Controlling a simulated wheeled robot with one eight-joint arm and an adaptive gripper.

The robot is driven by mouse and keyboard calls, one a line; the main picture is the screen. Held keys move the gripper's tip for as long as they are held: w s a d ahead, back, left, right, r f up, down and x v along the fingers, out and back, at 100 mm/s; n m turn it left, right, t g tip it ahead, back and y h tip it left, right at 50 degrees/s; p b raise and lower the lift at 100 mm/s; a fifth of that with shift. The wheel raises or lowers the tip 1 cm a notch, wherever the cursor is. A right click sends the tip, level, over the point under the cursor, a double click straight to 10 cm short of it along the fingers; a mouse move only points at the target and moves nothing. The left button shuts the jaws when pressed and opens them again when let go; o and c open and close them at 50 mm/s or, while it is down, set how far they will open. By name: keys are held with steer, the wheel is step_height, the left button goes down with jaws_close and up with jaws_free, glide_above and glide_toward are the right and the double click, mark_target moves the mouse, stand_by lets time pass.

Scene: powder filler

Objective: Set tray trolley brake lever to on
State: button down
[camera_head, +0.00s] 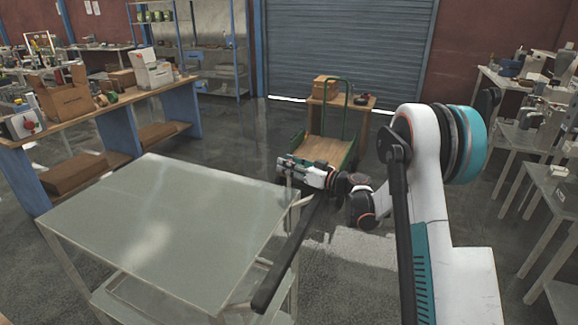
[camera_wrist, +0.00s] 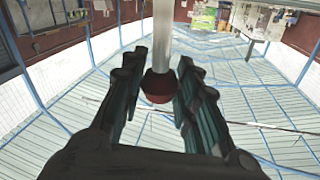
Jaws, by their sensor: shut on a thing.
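The tray trolley (camera_head: 170,225) stands at the lower left in the head view, with a flat grey-green top and a long black handle bar (camera_head: 288,255) on its right side. In the wrist view the brake lever is a pale metal rod (camera_wrist: 163,40) ending in a dark red ball knob (camera_wrist: 158,86). My gripper (camera_wrist: 158,90) has its two dark ribbed fingers on either side of the knob and is shut on it. In the head view my gripper (camera_head: 288,165) is by the trolley's far right corner. The lever's base and its on/off marking cannot be made out.
A green-framed flatbed cart (camera_head: 322,150) stands just beyond my gripper, with a small wooden table (camera_head: 340,108) behind it. A workbench (camera_head: 120,105) with boxes is at the left. Pale tables (camera_head: 530,150) line the right. Dark floor (camera_head: 235,130) lies open behind the trolley.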

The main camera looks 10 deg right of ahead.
steer(key=shift+v, duration=1)
steer(key=c, duration=1.2)
jaws_free()
steer(key=shift+w+f, duration=0.1)
steer(key=shift+w, duration=0.1)
steer(key=shift+s+d, duration=0.1)
steer(key=shift+d, duration=0.05)
steer(key=v, duration=1.2)
